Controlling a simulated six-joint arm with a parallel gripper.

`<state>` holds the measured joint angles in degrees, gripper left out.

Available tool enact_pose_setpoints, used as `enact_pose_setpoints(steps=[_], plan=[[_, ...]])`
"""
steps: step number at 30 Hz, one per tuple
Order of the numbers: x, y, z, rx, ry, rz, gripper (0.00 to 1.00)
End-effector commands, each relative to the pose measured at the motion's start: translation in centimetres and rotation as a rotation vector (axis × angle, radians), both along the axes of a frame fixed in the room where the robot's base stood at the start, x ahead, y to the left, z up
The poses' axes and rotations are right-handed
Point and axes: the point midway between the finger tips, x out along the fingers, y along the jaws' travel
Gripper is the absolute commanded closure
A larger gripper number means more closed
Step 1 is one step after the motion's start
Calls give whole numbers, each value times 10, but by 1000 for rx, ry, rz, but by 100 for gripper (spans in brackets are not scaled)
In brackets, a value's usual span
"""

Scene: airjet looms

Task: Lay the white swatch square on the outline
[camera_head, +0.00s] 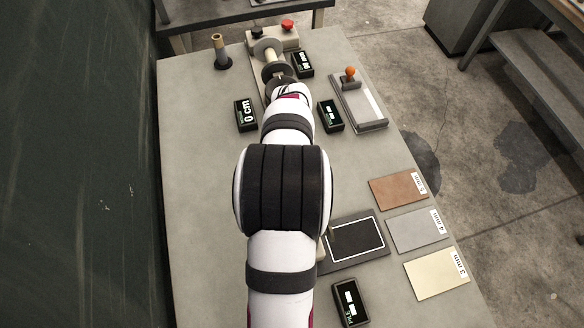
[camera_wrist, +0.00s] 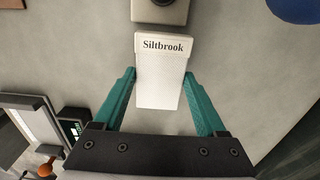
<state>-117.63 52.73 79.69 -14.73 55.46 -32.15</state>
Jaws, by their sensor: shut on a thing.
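In the wrist view my gripper (camera_wrist: 160,76) has its two teal fingers closed on the sides of a white piece (camera_wrist: 158,88) with a band reading "Siltbrook" along its far end. It looks like the white swatch; whether it touches the grey surface below I cannot tell. In the head view my arm hides the gripper and this piece. The outline is a white rectangle on a black pad (camera_head: 379,254), lying on the table right of my arm. The area inside the outline is dark and looks bare, and my arm stands close to the pad's left edge.
Brown (camera_head: 398,188), grey (camera_head: 417,230) and cream (camera_head: 436,274) thickness plates lie along the table's right edge. Several small displays stand about, one (camera_head: 350,303) below the pad. An orange-knobbed device (camera_head: 360,105) and a red-buttoned machine (camera_head: 285,38) stand at the back.

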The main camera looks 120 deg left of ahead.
Motion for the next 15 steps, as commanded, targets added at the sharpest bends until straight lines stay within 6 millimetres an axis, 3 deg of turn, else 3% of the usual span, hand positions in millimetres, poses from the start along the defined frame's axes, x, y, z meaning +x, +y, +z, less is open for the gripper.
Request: enact_pose_setpoints(steps=[3,15], plan=[[5,0,23,1,1,-2,91],[97,-5,76,1,-1,-2,91]])
